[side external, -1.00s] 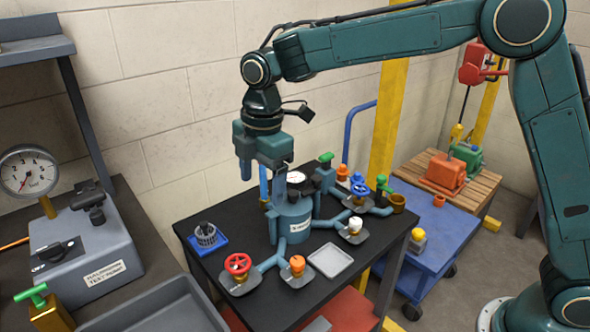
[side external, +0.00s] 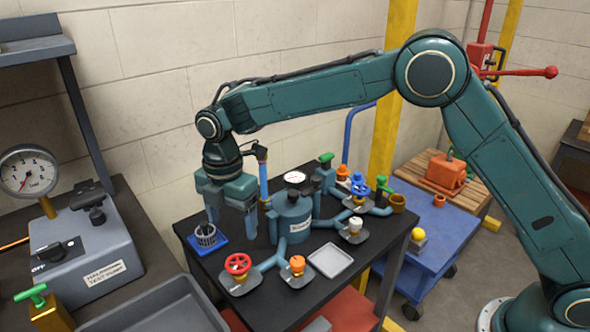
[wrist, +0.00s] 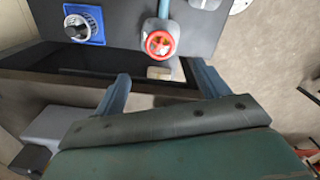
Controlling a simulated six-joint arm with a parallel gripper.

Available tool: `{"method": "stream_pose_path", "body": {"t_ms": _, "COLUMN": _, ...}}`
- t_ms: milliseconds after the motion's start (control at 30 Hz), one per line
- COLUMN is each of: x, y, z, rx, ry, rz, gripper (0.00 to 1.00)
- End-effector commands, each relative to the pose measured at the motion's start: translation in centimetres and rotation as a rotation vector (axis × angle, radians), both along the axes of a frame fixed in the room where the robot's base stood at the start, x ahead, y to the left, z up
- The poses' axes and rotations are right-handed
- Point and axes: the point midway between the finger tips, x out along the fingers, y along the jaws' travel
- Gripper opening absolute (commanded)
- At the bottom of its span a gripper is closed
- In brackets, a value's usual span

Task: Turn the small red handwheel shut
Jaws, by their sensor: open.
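The small red handwheel (side external: 238,264) sits on a brass valve at the front left of the dark table, on a grey pad at the end of a blue-grey pipe. It also shows in the wrist view (wrist: 159,44), above and beyond the fingertips. My gripper (side external: 229,220) is open and empty, pointing down above the table's left part, behind and higher than the handwheel and not touching it. In the wrist view my two fingers (wrist: 163,82) are spread wide with nothing between them.
A blue-grey vessel (side external: 292,222) with a gauge stands mid-table, pipes branching to an orange knob (side external: 297,264), a white knob (side external: 355,224) and a blue handwheel (side external: 359,186). A basket on a blue base (side external: 222,240) is close to my gripper. A grey tray (side external: 331,260) lies in front.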

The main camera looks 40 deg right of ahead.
Motion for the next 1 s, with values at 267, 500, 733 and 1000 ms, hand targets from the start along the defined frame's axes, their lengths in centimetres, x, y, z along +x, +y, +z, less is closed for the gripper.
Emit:
{"method": "stream_pose_path", "body": {"t_ms": 267, "x": -0.1, "y": 0.0, "z": -3.7, "rx": -0.001, "ry": 0.003, "rz": -0.001, "gripper": 0.74}}
{"method": "stream_pose_path", "body": {"t_ms": 500, "x": -0.1, "y": 0.0, "z": -7.4, "rx": -0.001, "ry": 0.003, "rz": -0.001, "gripper": 0.74}}
{"method": "stream_pose_path", "body": {"t_ms": 733, "x": -0.1, "y": 0.0, "z": -10.5, "rx": -0.001, "ry": 0.002, "rz": -0.001, "gripper": 0.74}}
{"method": "stream_pose_path", "body": {"t_ms": 1000, "x": 0.0, "y": 0.0, "z": -12.2, "rx": 0.0, "ry": -0.001, "rz": -0.001, "gripper": 0.74}}
